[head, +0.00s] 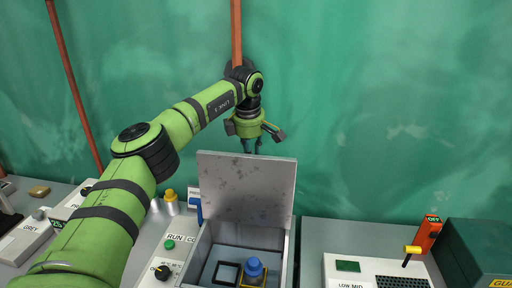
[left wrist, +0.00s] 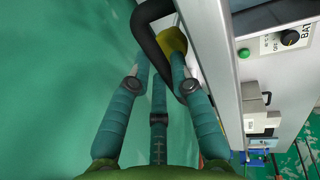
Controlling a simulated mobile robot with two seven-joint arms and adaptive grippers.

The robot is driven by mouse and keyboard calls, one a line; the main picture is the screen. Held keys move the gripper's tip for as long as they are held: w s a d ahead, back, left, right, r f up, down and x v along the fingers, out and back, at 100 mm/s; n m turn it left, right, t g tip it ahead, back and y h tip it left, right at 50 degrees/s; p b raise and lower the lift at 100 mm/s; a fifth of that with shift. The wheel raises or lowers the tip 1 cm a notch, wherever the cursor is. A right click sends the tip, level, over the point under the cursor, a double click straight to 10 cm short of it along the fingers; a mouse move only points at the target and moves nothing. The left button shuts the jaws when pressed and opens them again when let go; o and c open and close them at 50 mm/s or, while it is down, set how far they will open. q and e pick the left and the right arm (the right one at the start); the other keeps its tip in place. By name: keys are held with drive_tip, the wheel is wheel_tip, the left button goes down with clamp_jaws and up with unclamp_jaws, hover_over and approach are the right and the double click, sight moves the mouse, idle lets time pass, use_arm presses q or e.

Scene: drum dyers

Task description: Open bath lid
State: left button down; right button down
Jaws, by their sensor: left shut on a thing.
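The grey bath lid (head: 246,185) stands about upright at the back of the open bath (head: 290,255) in the head view. In the left wrist view the lid (left wrist: 213,70) shows nearly edge-on. My left gripper (head: 253,146) is beyond the lid's top edge, fingers pointing down, tips partly hidden by the lid. In the left wrist view my left gripper (left wrist: 160,62) is shut on the black curved handle (left wrist: 145,22), which has a yellow part (left wrist: 173,40). My right gripper is in neither view.
Inside the bath are a blue-knobbed piece (head: 254,268) and a black square frame (head: 226,273). A panel with a green button (head: 170,244) and black knob (head: 162,272) adjoins it. A yellow-handled lever (head: 411,250) and dark green box (head: 482,250) stand right.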

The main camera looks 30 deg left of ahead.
use_arm(q)
drive_tip(key=shift+x, duration=0.8)
drive_tip(key=shift+s+d, duration=0.1)
drive_tip(key=shift+s, duration=0.05)
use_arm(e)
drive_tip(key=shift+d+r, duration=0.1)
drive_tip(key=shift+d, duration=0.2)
use_arm(q)
drive_tip(key=c, duration=1.1)
unclamp_jaws()
drive_tip(key=shift+w, duration=0.4)
drive_tip(key=shift+r, duration=0.15)
drive_tip(key=v, duration=1.1)
drive_tip(key=shift+r, duration=0.3)
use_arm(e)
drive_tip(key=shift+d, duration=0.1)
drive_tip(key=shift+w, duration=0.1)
